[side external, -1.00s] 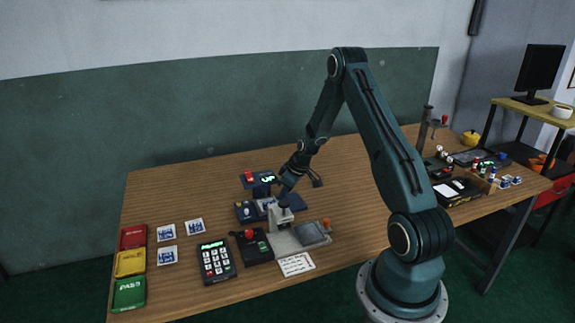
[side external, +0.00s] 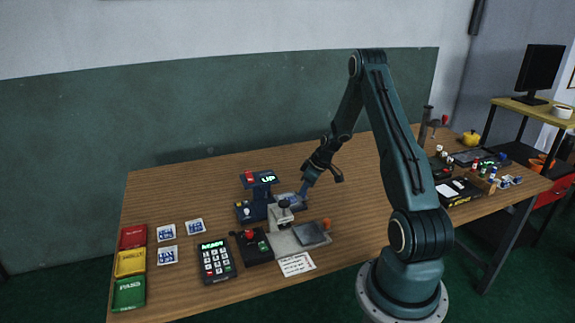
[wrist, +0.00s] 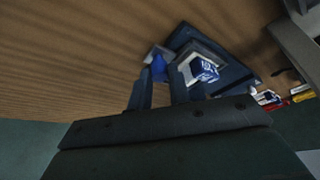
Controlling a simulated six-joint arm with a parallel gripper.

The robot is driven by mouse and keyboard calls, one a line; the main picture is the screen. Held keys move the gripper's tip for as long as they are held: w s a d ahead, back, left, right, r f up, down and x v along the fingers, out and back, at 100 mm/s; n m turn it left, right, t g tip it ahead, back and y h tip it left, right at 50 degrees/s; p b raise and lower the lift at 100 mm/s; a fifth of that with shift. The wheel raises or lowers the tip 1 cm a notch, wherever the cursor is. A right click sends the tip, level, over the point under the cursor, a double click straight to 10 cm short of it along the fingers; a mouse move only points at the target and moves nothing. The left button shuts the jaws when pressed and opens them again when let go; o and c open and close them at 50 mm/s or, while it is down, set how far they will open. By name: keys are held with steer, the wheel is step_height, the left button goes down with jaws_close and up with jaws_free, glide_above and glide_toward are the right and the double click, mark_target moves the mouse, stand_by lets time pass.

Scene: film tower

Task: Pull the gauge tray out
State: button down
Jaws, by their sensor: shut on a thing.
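The gauge is a dark blue stand (side external: 262,200) near the middle of the table. Its upper display (side external: 267,180) glows green with "UP". The gauge tray (side external: 278,197) extends right from the stand, and in the wrist view its pale frame (wrist: 187,50) carries a blue-and-white tile (wrist: 205,70). My gripper (side external: 304,194) is at the tray's outer right end. In the wrist view my gripper (wrist: 162,78) is shut on the tray's blue handle (wrist: 158,67), which shows between the fingertips.
A grey press-like fixture (side external: 284,220) stands just in front of the gauge. A keypad (side external: 215,261) and a black box with a red knob (side external: 254,246) are front left. Red, yellow and green bins (side external: 130,263) line the left edge. The table behind the gauge is clear.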

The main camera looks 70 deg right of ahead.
steer(key=shift+s+d, duration=0.2)
steer(key=shift+d, duration=0.05)
steer(key=c, duration=1.3)
jaws_free()
steer(key=shift+a, duration=0.1)
steer(key=shift+r, duration=0.1)
steer(key=v, duration=1.1)
steer(key=shift+r, duration=0.4)
steer(key=shift+r, duration=0.1)
